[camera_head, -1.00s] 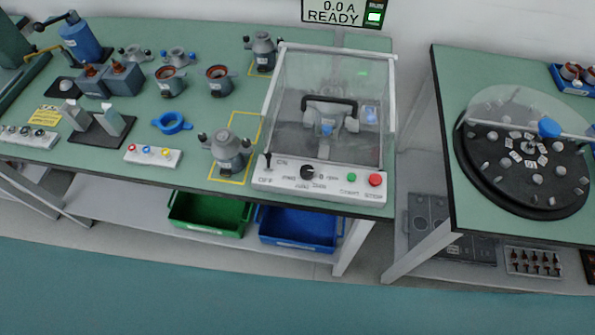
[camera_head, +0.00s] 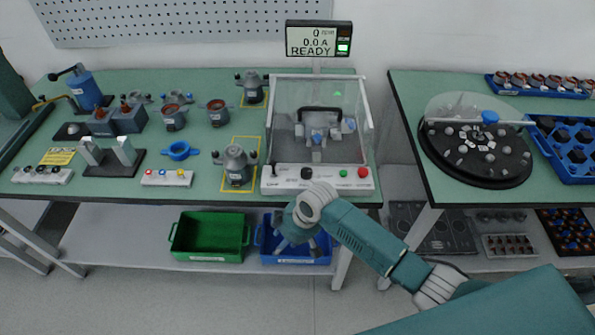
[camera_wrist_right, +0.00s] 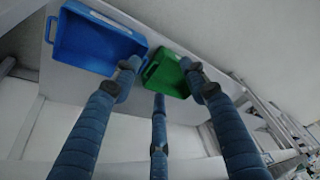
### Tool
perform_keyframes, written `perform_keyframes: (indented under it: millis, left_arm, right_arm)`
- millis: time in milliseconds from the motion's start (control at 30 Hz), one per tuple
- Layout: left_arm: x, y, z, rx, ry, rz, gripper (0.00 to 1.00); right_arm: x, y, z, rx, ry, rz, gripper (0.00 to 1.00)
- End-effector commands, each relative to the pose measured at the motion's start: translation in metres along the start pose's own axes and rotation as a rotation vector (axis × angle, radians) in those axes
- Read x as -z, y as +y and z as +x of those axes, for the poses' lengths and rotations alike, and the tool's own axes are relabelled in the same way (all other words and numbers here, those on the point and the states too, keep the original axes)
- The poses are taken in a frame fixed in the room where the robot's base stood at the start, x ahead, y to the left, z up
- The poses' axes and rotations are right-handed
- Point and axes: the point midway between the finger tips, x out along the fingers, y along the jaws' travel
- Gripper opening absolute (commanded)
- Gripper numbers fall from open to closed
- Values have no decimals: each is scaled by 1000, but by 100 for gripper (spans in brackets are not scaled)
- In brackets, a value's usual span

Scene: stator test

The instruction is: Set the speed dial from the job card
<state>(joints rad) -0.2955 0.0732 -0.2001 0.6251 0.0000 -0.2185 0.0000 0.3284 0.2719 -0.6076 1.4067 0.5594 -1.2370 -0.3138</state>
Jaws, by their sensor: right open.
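The speed dial (camera_head: 306,172) is a black knob on the white control panel (camera_head: 335,183) at the front of the clear-guarded test stand; its pointer and scale are too small to read now. A yellow card (camera_head: 57,156) with small unreadable print lies at the left of the bench; I cannot tell whether it is the job card. My right gripper (camera_head: 294,238) hangs open and empty below the panel, in front of the blue bin. Its spread fingers (camera_wrist_right: 158,82) show in the right wrist view, pointing toward the bins. My left gripper is out of view.
Green (camera_head: 343,173) and red (camera_head: 363,172) buttons sit right of the dial. A green bin (camera_head: 208,237) and blue bin (camera_head: 318,256) stand on the lower shelf. A motor (camera_head: 236,165) stands left of the panel.

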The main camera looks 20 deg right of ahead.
Motion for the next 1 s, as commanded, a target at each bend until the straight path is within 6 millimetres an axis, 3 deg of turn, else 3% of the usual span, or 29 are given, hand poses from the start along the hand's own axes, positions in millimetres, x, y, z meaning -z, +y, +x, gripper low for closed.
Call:
perform_keyframes:
  millis: [100, 300, 400, 500, 667, 867, 1000]
  left_arm:
    - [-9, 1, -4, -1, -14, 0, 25]
    - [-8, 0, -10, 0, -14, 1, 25]
    - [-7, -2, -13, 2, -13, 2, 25]
    - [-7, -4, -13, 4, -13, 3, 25]
    - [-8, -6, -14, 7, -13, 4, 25]
    - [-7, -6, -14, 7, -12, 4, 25]
    - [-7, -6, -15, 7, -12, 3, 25]
  right_arm:
    - [25, -6, -33, 16, 1, -90, 44]
    - [55, -27, -93, 52, -24, -276, 44]
    - [64, -37, -126, 68, -53, -391, 44]
    - [68, -35, -146, 75, -91, -473, 44]
    - [75, -14, -168, 76, -148, -555, 44]
    - [86, 24, -202, 69, -221, -625, 44]
    - [94, 62, -243, 58, -280, -658, 44]
